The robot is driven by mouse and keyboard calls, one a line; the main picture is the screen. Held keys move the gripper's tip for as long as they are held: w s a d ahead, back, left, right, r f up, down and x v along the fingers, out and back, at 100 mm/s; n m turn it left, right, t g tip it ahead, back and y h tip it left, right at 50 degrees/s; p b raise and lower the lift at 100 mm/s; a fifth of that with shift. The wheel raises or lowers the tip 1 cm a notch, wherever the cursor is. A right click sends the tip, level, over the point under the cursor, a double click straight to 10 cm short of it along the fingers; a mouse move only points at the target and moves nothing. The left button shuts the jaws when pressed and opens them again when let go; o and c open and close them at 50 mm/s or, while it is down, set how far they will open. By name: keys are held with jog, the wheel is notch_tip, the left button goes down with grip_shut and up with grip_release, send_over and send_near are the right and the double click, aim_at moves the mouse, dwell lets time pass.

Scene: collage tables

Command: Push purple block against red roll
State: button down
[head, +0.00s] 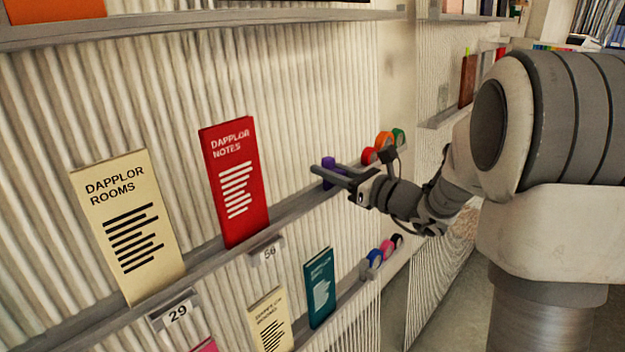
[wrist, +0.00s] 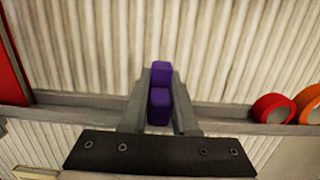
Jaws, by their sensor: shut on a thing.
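The purple block (head: 328,172) stands on the upper shelf ledge in the head view. It also shows in the wrist view (wrist: 160,92), between the two fingers. My gripper (wrist: 160,98) is shut on the purple block; in the head view my gripper (head: 332,176) reaches in from the right and partly hides it. The red roll (head: 369,155) rests on the same ledge to the right of the block. The red roll shows in the wrist view too (wrist: 272,108), apart from the block, with a stretch of bare ledge between them.
An orange roll (head: 384,139) and a green roll (head: 399,136) sit beyond the red roll. A red booklet (head: 234,180) leans on the ledge to the left. A ribbed wall stands behind the ledge (wrist: 225,114). More rolls (head: 375,257) sit on the lower ledge.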

jog(key=w+d, duration=0.5)
jog(key=shift+w+d, duration=0.3)
jog(key=shift+w, duration=0.05)
jog(key=c, duration=0.7)
grip_release()
jog(key=b+v, duration=0.1)
jog(key=v, duration=1.6)
jog(key=shift+s+d+r+b, duration=0.1)
jog(key=shift+s+d+b, duration=0.1)
jog(key=shift+b, duration=0.1)
